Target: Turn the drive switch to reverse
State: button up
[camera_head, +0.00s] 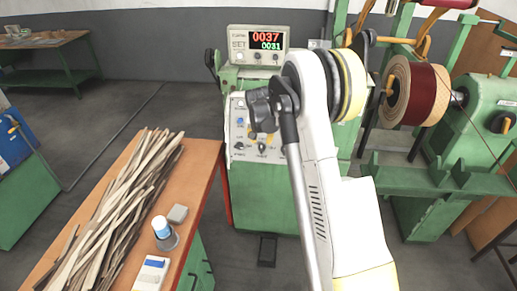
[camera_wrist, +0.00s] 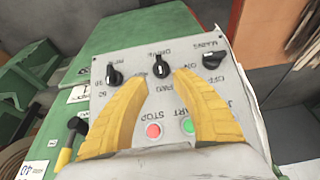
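The drive switch (camera_wrist: 161,66) is a black rotary knob in the middle of a light grey panel (camera_wrist: 120,68), under upside-down lettering that reads DRIVE. Its handle stands roughly upright in the wrist view; its exact setting is not readable. My gripper (camera_wrist: 165,77) has two yellow fingers, open and apart, with tips just below and to either side of the knob. No contact shows, and the distance to the panel is unclear. In the head view, the panel (camera_head: 238,153) is on the green machine, partly hidden by my arm, with yellow fingertips in front of it.
In the wrist view, the mains knob (camera_wrist: 213,59) is right of the drive switch and another black knob (camera_wrist: 114,75) is left. A red button (camera_wrist: 153,130) and a green button (camera_wrist: 188,126) sit between my fingers. A wooden table (camera_head: 200,160) stands left of the machine.

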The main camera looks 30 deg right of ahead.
aim_at(261, 146)
jog(key=b+x, duration=0.1)
jog(key=x, duration=0.5)
jog(key=shift+w+f, duration=0.1)
jog(key=shift+f, duration=0.1)
grip_shut()
